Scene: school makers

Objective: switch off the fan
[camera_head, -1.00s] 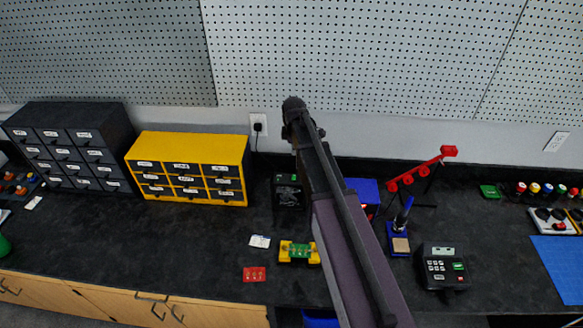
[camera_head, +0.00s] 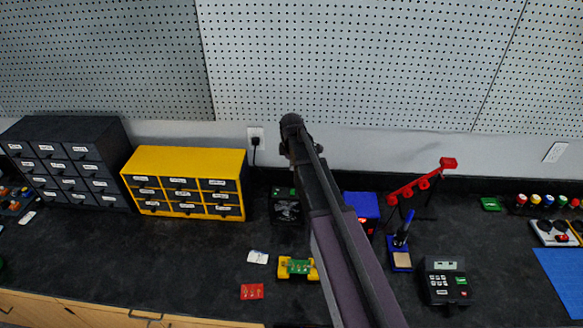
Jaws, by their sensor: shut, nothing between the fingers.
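The fan (camera_head: 287,210) is a small black square box with a round grille and a bit of green at its top. It stands on the dark bench, right of the yellow drawer cabinet and just left of my arm. Its switch is too small to make out. My arm runs up from the bottom of the picture, and its dark upper end is above and beside the fan in the picture. My gripper's fingers cannot be made out; they are hidden or out of view.
A yellow drawer cabinet (camera_head: 183,153) stands left of the fan. A blue box (camera_head: 362,205), red rack (camera_head: 421,180), soldering stand (camera_head: 401,260) and black keypad device (camera_head: 446,280) stand right of my arm. A yellow holder with a green board (camera_head: 298,268) lies in front. A wall outlet (camera_head: 255,137) is behind.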

